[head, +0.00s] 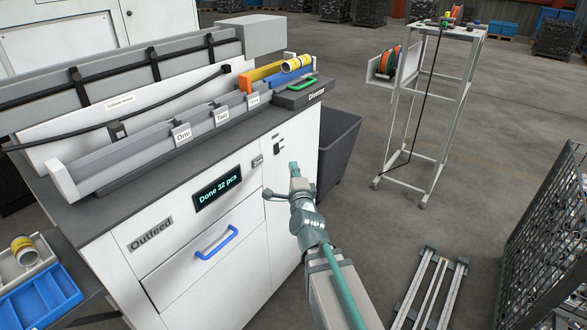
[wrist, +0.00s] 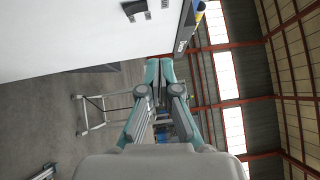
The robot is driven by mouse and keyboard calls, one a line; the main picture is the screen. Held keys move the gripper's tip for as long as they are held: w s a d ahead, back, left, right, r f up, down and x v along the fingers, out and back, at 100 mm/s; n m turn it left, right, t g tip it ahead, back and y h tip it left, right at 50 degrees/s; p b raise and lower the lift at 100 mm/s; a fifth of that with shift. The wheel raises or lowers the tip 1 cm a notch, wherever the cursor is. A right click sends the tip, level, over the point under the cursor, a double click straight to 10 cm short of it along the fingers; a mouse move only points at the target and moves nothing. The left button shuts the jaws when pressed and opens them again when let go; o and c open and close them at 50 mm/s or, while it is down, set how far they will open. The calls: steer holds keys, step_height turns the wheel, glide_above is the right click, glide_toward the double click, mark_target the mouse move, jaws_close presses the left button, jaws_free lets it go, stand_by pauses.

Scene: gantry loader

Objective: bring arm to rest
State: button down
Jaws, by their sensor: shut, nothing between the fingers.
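My gripper (head: 294,168) is in front of the white outfeed cabinet (head: 215,270), near its right end, with nothing held. In the wrist view my gripper (wrist: 159,70) shows its two teal fingertips together, shut and empty. The cabinet's white face also fills the upper left of the wrist view (wrist: 70,30). A gap between the fingers and the cabinet is hard to judge in the head view.
The cabinet carries a display (head: 217,188) reading "Done 32 pcs" and a blue drawer handle (head: 216,243). A dark bin (head: 335,145) stands behind its right end. A wheeled frame (head: 440,110) and a wire cage (head: 550,240) stand to the right.

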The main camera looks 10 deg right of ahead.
steer(key=s+a+f+n+g+y, duration=0.1)
steer(key=a+f+n+g+y, duration=0.15)
steer(key=f+n, duration=0.35)
steer(key=s+a+f+n+g+y, duration=0.1)
steer(key=s+a+f+n+g, duration=0.2)
steer(key=f, duration=0.6)
steer(key=s+d+f+n+g, duration=0.1)
steer(key=s+f+n+g, duration=0.25)
steer(key=s+f, duration=0.45)
steer(key=s+f+n+g, duration=0.3)
steer(key=f+g, duration=0.2)
steer(key=f, duration=0.6)
steer(key=s+d+f+n+g, duration=0.1)
steer(key=s+f+g, duration=0.3)
steer(key=s, duration=0.8)
steer(key=s+d+f+n+g+h, duration=0.1)
steer(key=s+f+g, duration=0.3)
steer(key=s+f, duration=0.5)
steer(key=s+d+f+n+g+h, duration=0.1)
steer(key=s+f, duration=0.6)
steer(key=s, duration=1)
steer(key=d+n+g, duration=0.1)
steer(key=g, duration=0.1)
steer(key=shift+d+f+g, duration=0.15)
steer(key=shift+d+g, duration=0.05)
steer(key=shift+g, duration=0.2)
